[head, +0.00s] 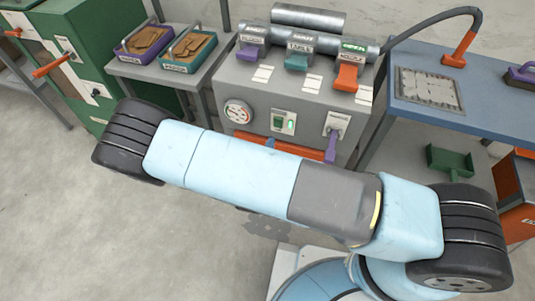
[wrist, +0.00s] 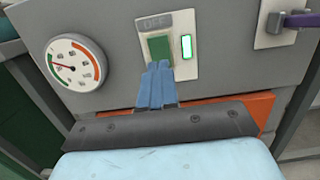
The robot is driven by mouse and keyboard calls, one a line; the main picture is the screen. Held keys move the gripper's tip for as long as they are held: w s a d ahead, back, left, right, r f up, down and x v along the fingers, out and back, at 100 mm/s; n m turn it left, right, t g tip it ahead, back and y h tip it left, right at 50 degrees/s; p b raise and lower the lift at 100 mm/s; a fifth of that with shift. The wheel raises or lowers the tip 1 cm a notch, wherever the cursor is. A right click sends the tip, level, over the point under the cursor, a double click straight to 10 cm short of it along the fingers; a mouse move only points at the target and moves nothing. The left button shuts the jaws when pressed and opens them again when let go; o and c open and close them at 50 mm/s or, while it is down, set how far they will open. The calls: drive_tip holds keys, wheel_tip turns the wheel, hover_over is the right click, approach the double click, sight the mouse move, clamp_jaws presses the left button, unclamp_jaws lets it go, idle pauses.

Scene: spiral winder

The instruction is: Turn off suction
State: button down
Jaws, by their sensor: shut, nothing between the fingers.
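A green rocker switch (wrist: 160,48) sits on a pale plate (wrist: 153,22) marked OFF at its top, on the front of a grey machine. A green indicator (wrist: 187,46) beside the switch is lit. The same switch plate (head: 283,121) shows in the head view, with the indicator bright. My gripper (wrist: 159,68) is shut and empty, its blue fingertips overlapping the lower edge of the switch in the wrist view. I cannot tell whether they touch it.
A round gauge (wrist: 77,62) is left of the switch, its needle towards the left. A purple lever (head: 331,145) is at the right. Purple, teal and orange valve handles (head: 346,76) line the machine's top. An orange bar (wrist: 258,108) runs below the switch.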

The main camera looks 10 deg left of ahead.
sight(278, 121)
drive_tip(key=w, duration=0.4)
drive_tip(key=w+r, duration=0.1)
drive_tip(key=w, duration=0.2)
drive_tip(key=shift+d, duration=0.3)
drive_tip(key=shift+s+a, duration=0.1)
drive_tip(key=shift+a, duration=0.05)
